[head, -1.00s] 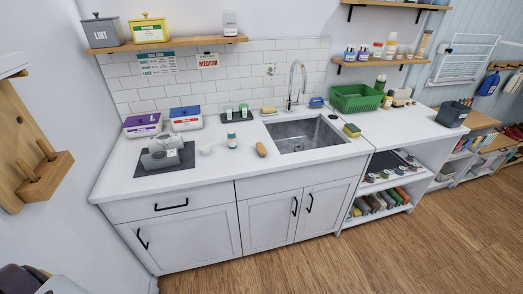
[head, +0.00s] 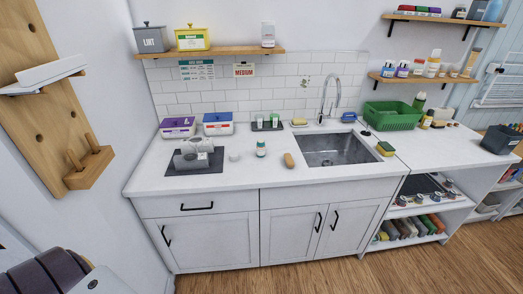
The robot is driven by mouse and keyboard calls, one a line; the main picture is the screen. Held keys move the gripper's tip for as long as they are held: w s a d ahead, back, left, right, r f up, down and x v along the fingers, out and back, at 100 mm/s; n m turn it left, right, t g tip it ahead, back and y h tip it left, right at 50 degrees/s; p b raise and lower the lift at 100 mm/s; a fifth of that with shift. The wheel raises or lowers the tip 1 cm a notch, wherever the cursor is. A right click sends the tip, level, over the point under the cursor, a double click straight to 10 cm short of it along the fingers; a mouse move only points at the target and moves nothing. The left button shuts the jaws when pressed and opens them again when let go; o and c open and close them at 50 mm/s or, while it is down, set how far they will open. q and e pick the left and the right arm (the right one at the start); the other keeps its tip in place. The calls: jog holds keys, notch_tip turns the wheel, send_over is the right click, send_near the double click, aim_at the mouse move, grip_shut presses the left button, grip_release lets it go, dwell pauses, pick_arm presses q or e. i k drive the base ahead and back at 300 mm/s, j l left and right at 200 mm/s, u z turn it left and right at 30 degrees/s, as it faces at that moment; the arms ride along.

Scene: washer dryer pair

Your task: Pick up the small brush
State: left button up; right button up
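A small tan oval object (head: 289,160) lies on the white counter (head: 240,180), left of the sink (head: 335,150). It looks like a wooden-backed small brush, but bristles cannot be made out. A small blue item (head: 349,117) sits behind the sink near the faucet; its kind is too small to tell. Neither of my grippers shows in the head view.
A small bottle (head: 261,148) and a white round item (head: 234,156) stand left of the tan object. Grey containers sit on a dark mat (head: 180,168). A yellow-green sponge (head: 385,148) lies right of the sink. The front counter strip is clear.

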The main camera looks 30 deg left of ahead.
aim_at(290, 162)
jog(key=i+j+z, duration=0.15)
jog(key=j+z, duration=0.15)
jog(key=j, duration=0.35)
jog(key=j+z, duration=0.3)
jog(key=j, duration=0.3)
